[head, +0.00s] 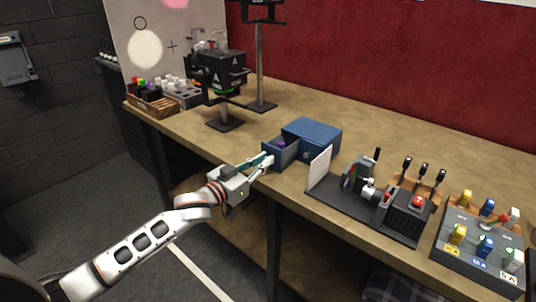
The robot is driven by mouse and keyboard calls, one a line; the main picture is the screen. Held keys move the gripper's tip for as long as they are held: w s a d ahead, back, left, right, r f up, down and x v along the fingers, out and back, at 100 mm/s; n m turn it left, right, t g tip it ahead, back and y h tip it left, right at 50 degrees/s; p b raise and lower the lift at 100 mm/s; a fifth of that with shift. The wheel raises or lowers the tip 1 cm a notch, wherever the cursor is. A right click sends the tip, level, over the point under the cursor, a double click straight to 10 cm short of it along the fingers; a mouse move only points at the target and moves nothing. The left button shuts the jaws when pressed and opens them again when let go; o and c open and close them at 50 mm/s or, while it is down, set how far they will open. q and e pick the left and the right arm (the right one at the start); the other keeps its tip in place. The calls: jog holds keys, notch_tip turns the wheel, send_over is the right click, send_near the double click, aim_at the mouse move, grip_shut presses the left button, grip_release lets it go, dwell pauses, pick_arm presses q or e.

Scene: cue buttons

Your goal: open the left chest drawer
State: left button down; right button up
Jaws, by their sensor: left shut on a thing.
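A small blue chest (318,133) stands on the wooden bench. Its left drawer (285,153) is pulled out toward the front and left, and a small purple item (282,145) shows inside it. My left gripper (268,161) is at the drawer's front and is shut on what appears to be its handle, which the fingers hide. A round knob (306,156) shows on the chest's front to the right of the open drawer. My right gripper is not in view.
A white upright panel (319,169) and a black lever device (385,205) stand close right of the chest. A button panel (480,245) is at far right. A black device on a stand (219,75) and a wooden crate (152,101) are at back left.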

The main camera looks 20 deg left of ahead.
pick_arm(q)
jog(key=c, duration=2.1)
grip_release()
jog(key=v, duration=1.2)
jog(key=s+d+f+g+y, duration=0.1)
jog(key=s+d+f+g, duration=0.1)
jog(key=s+f, duration=0.6)
jog(key=s+d+f+g+y, duration=0.1)
jog(key=s+d+f, duration=0.3)
jog(key=s+f, duration=0.4)
jog(key=s+d+f+g+y+p, duration=0.1)
jog(key=s+d+f+g, duration=0.2)
jog(key=s+f, duration=0.4)
jog(key=shift+s+d+f+y, duration=0.1)
jog(key=shift+s+f+y, duration=0.1)
jog(key=shift+f, duration=1.85)
jog(key=shift+s+d+f+y, duration=0.1)
jog(key=shift+s+f, duration=0.1)
jog(key=shift+f, duration=1.85)
